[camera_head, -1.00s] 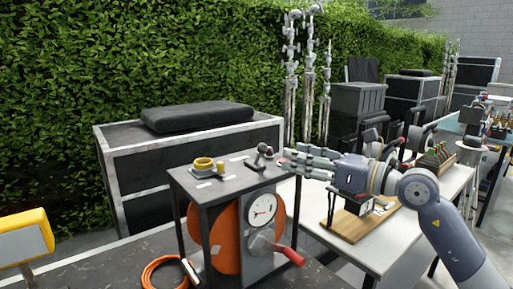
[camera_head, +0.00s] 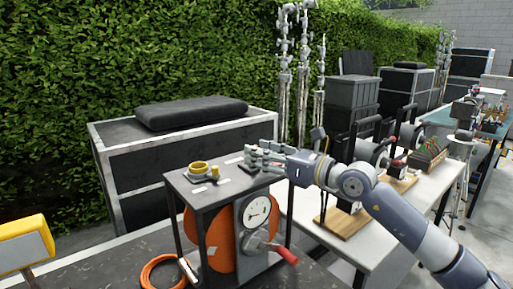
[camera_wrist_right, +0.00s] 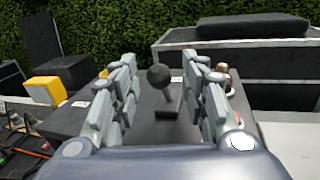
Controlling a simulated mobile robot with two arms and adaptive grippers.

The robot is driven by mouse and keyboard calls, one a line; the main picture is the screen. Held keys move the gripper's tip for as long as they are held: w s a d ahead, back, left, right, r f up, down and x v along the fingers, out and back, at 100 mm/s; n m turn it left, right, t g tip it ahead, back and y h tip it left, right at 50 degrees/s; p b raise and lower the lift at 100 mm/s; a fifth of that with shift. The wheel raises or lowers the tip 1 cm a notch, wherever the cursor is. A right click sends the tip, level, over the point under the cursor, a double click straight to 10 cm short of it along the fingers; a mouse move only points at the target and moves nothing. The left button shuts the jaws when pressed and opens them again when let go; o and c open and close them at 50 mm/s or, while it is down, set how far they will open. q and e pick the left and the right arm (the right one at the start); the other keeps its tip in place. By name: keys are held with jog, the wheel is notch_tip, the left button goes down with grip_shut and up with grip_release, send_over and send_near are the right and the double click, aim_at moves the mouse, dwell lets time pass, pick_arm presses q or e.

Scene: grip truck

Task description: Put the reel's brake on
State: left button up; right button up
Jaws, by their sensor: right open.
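The reel (camera_head: 222,240) has an orange drum in a dark frame, with a white round gauge (camera_head: 257,211) and a red-handled crank (camera_head: 286,254) on its front. A short brake lever with a dark ball knob (camera_wrist_right: 159,77) stands on the frame's flat top, leaning a little to the left in the wrist view. My right gripper (camera_head: 258,157) is open at the right part of that top. In the wrist view its fingers (camera_wrist_right: 160,90) stand on both sides of the knob, apart from it. In the head view the fingers largely hide the lever. My left gripper is not in view.
A yellow ring-shaped piece (camera_head: 200,167) sits on the reel's top at left. An orange cable coil (camera_head: 160,272) lies on the dark bench. A white table (camera_head: 300,213) with a wooden board (camera_head: 345,222) stands at right. A large case (camera_head: 185,160) stands behind.

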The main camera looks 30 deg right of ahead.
jog(key=shift+p+x, duration=0.3)
jog(key=shift+x, duration=0.5)
jog(key=shift+a, duration=0.1)
